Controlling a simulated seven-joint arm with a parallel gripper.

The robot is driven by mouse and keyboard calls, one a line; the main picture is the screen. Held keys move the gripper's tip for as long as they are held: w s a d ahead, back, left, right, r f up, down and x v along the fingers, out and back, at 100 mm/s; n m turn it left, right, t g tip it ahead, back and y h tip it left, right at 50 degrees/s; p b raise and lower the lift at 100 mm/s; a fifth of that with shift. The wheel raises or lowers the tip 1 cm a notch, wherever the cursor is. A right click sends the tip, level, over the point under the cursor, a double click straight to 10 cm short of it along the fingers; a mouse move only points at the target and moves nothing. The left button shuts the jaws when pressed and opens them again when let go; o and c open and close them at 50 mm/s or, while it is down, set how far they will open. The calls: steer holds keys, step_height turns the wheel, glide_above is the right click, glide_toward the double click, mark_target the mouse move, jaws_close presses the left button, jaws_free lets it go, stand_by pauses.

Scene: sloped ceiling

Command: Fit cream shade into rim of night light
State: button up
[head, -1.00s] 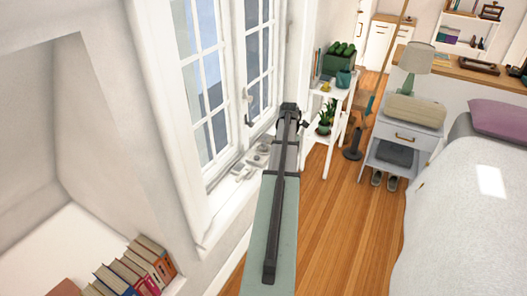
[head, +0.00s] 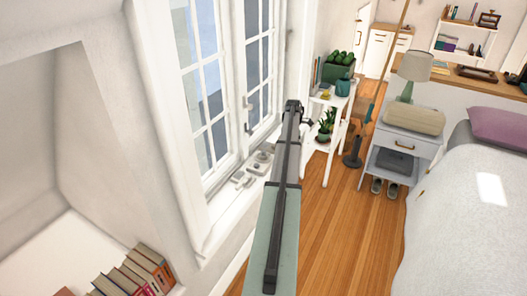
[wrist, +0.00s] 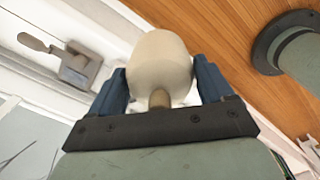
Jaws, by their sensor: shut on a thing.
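The cream shade (wrist: 160,65) is a smooth rounded piece with a narrow stub toward the palm, seen in the wrist view. My gripper (wrist: 163,75) is shut on it, with one blue finger on each side. In the head view my arm reaches over the windowsill and hides most of the gripper; I cannot make out the shade there. Small pale grey pieces (head: 261,158) stand on the sill just left of the arm. I cannot tell whether one is the night light. Its rim is not clearly visible in either view.
The window (head: 225,85) rises close on the left of the arm. A white plant stand (head: 338,103) is just beyond the arm's end. A grey block with a paddle-shaped piece (wrist: 75,66) lies left of the shade. Wooden floor (head: 345,225) is open on the right.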

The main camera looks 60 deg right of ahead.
glide_above(263, 151)
steer(key=s, duration=0.1)
steer(key=shift+s+d, duration=0.15)
steer(key=shift+d, duration=0.1)
steer(key=shift+w+a+f, duration=0.1)
steer(key=shift+w+f, duration=0.1)
steer(key=shift+f, duration=0.25)
steer(key=shift+w+f, duration=0.15)
steer(key=shift+f, duration=0.3)
steer(key=shift+w+f, duration=0.15)
steer(key=shift+f, duration=2.45)
steer(key=shift+c, duration=0.9)
steer(key=o, duration=1.1)
step_height(263, 151, up, 12)
